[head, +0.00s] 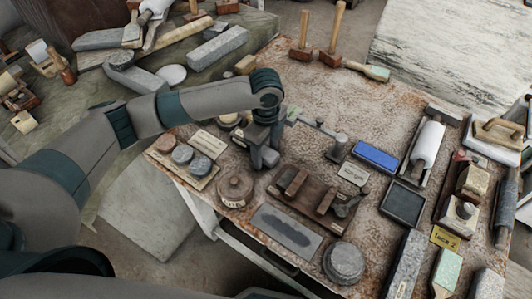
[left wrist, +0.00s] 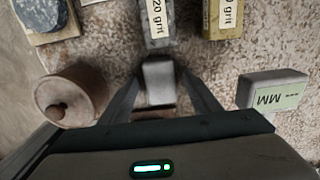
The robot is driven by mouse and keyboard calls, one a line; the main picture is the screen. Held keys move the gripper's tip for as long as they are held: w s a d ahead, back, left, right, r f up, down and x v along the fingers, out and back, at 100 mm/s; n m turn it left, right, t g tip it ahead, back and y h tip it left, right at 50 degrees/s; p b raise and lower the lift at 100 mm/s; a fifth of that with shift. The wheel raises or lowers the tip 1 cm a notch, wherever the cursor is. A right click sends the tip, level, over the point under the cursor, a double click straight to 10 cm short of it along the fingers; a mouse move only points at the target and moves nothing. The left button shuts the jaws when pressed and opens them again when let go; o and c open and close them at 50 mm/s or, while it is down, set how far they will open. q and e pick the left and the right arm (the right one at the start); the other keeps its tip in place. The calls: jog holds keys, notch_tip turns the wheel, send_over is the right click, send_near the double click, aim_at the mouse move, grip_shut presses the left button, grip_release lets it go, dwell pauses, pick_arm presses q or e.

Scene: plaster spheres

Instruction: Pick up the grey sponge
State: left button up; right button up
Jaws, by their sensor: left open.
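A small light grey block (left wrist: 158,76) lies between my left fingers in the left wrist view. It looks like the grey sponge, though its texture is too blurred to be sure. My left gripper (left wrist: 160,72) is open, with one finger on each side of the block; I cannot tell whether they touch it. In the head view my left gripper (head: 266,158) points down at the worktable (head: 285,85), and the arm hides much of what lies behind it. My right gripper is not in view.
Grey (left wrist: 157,22) and olive (left wrist: 224,18) grit-labelled blocks lie just beyond the fingers. A lidded brown pot (left wrist: 72,98) stands left, and a labelled grey block (left wrist: 273,90) lies right. A wooden rack (head: 315,197) is nearby. The table's back middle is mostly clear.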

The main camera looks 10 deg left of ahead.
aim_at(268, 154)
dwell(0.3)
pick_arm(q)
jog(key=c, duration=1.1)
jog(key=shift+r, duration=0.1)
jog(key=shift+r+b, duration=0.3)
jog(key=shift+r, duration=0.15)
jog(key=r, duration=0.1)
jog(key=r+b, duration=0.1)
jog(key=r, duration=0.1)
jog(key=shift+s+d+r, duration=0.15)
jog(key=shift+d, duration=0.2)
jog(key=s+d+r+b, duration=0.1)
jog(key=s+d+r, duration=0.1)
jog(key=s+d+r+b, duration=0.1)
jog(key=s+d+r, duration=0.1)
jog(key=d, duration=0.1)
jog(key=s+d+r, duration=0.2)
jog(key=s+d, duration=0.1)
jog(key=shift+d+r+b, duration=0.25)
jog(key=shift+r+b, duration=0.1)
jog(key=shift+b, duration=0.05)
jog(key=shift+o, duration=0.2)
jog(key=shift+w+a, duration=0.1)
jog(key=shift+a, duration=0.05)
